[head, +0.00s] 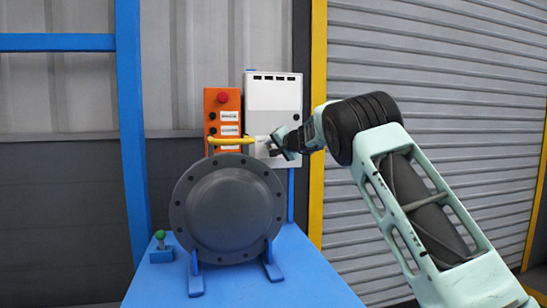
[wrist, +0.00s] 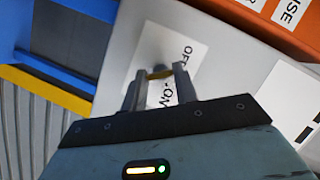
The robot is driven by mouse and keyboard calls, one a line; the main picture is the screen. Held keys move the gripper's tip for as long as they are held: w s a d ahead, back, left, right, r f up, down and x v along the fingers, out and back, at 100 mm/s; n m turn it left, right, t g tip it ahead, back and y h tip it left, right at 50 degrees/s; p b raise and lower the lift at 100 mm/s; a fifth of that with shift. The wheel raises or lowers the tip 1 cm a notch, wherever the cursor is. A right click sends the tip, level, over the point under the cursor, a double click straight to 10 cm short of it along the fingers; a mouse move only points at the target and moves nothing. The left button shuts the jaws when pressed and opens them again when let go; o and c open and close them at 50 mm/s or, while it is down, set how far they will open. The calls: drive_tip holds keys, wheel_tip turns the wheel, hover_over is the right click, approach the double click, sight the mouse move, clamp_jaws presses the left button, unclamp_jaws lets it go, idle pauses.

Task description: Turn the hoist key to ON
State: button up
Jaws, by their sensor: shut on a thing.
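The hoist key (wrist: 160,73) is a small yellowish piece between my fingertips in the wrist view; most of it is hidden by the fingers. It is on the pale face of a white box (head: 272,95), over a white label (wrist: 190,52) with OFF and ON printed on it. My gripper (wrist: 158,80) is shut on the key. In the head view my gripper (head: 275,148) reaches in from the right to the box's lower front, and the key is too small to make out. I cannot tell which mark the key points to.
An orange control box (head: 210,97) with a red button stands left of the white box. A yellow bar (head: 231,141) crosses close left of my gripper. The grey flanged shell (head: 227,210) sits below on a blue table (head: 245,288). A green knob (head: 160,236) is at left.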

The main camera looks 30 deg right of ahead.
drive_tip(key=shift+f+m+t+b, duration=0.2)
drive_tip(key=shift+m+t+b, duration=0.75)
drive_tip(key=shift+m+b, duration=2.25)
drive_tip(key=shift+f+m+t+b, duration=0.2)
drive_tip(key=shift+m+t+b, duration=1.2)
drive_tip(key=shift+b, duration=3.1)
drive_tip(key=shift+f+m+t+b, duration=0.2)
drive_tip(key=shift+m+t+b, duration=0.25)
drive_tip(key=shift+m+b, duration=3)
drive_tip(key=shift+r+h+b, duration=0.15)
drive_tip(key=shift+h+b, duration=0.25)
drive_tip(key=shift+b, duration=0.1)
drive_tip(key=o, duration=1)
